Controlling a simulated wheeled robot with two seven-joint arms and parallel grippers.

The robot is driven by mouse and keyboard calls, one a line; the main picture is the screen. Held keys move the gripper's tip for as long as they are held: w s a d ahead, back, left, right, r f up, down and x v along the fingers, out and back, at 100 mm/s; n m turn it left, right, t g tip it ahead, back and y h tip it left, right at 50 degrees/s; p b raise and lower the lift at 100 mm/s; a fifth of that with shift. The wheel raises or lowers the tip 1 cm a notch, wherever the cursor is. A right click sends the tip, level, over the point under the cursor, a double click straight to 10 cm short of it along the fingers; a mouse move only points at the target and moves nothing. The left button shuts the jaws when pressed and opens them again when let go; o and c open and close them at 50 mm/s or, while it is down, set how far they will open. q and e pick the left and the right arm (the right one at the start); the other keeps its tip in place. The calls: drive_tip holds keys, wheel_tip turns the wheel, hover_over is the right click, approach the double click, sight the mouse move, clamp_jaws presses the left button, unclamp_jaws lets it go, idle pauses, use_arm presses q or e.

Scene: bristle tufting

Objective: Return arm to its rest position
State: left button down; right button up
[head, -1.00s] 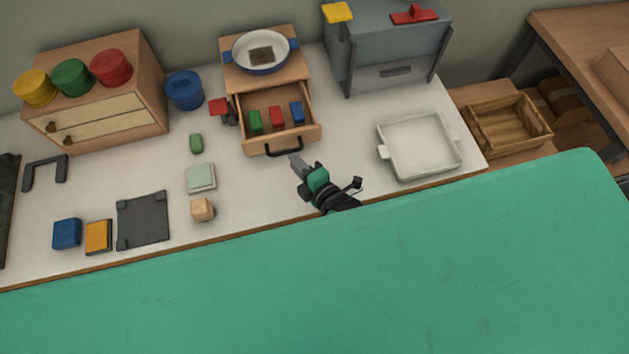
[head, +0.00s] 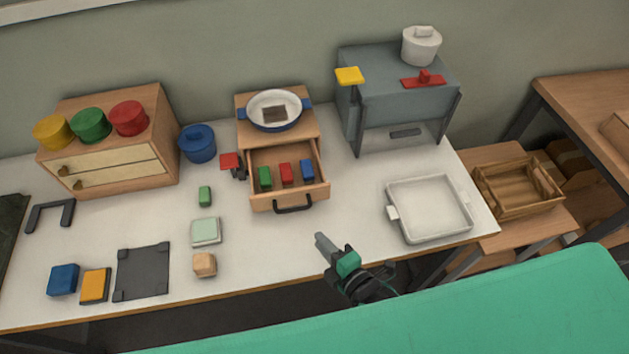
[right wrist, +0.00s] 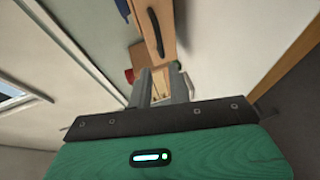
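My right gripper (head: 322,242) is over the front part of the white table, in front of the open drawer (head: 262,204) and a little right of its black handle (head: 292,207). In the right wrist view its two fingers (right wrist: 160,88) are apart with a gap between them, and nothing is held. The drawer handle (right wrist: 155,33) shows ahead of the fingers there. The drawer holds a green block (head: 265,177), a red block (head: 285,173) and a blue block (head: 306,170). My left gripper is not in view.
A white tray (head: 392,213) stands right of my gripper. A wooden cube (head: 204,265), a pale green block (head: 206,231) and a dark mat (head: 143,270) lie to the left. A grey cabinet (head: 385,100) stands behind.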

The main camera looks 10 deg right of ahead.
drive_tip(key=s+d+r+m+g+h, duration=0.2)
drive_tip(key=s+d+m+g+h, duration=0.4)
drive_tip(key=s+d+m+g, duration=0.95)
drive_tip(key=w+a+f+m+t, duration=0.1)
drive_tip(key=w+f+m+t, duration=0.1)
drive_tip(key=f, duration=1.3)
drive_tip(key=w+a+f+m+t, duration=0.1)
drive_tip(key=w+a+f+m, duration=0.1)
drive_tip(key=f, duration=1.2)
drive_tip(key=s+d+f, duration=0.2)
drive_tip(key=s+f, duration=0.8)
drive_tip(key=s+d+f+g, duration=0.1)
drive_tip(key=s+d+f, duration=0.1)
drive_tip(key=s+f, duration=0.8)
drive_tip(key=shift+f, duration=0.7)
